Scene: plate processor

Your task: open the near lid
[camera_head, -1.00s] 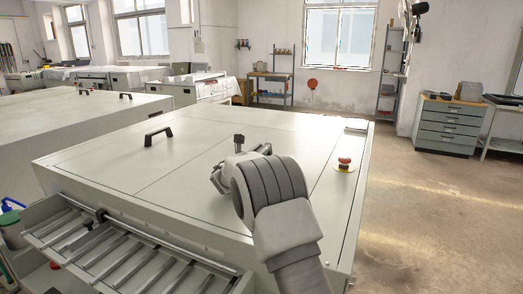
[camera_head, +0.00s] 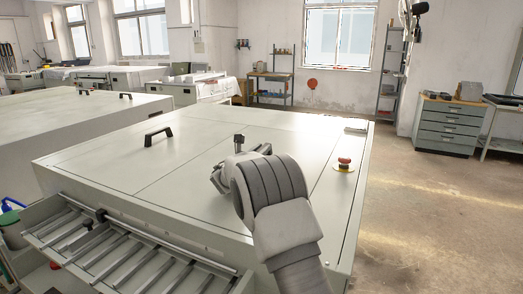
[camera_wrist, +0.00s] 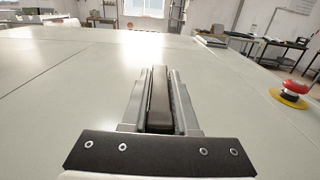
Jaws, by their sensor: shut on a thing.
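The plate processor has two flat pale lids on top. The near lid (camera_head: 300,150) is the right-hand panel, also seen in the wrist view (camera_wrist: 70,125), and it lies flat with no visible gap. My gripper (camera_wrist: 158,72) is shut on a dark bar handle (camera_wrist: 158,100) on this lid, with a finger on each side of it. In the head view my gripper (camera_head: 220,178) sits low over the lid, and my wrist hides most of the handle. The other lid (camera_head: 110,160) lies flat at the left, with a free black handle (camera_head: 158,135).
A red emergency-stop button (camera_head: 344,163) on a yellow base stands to the right of the near lid, also in the wrist view (camera_wrist: 291,92). A roller tray (camera_head: 120,250) juts out at the front left. Open floor (camera_head: 440,220) lies to the right.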

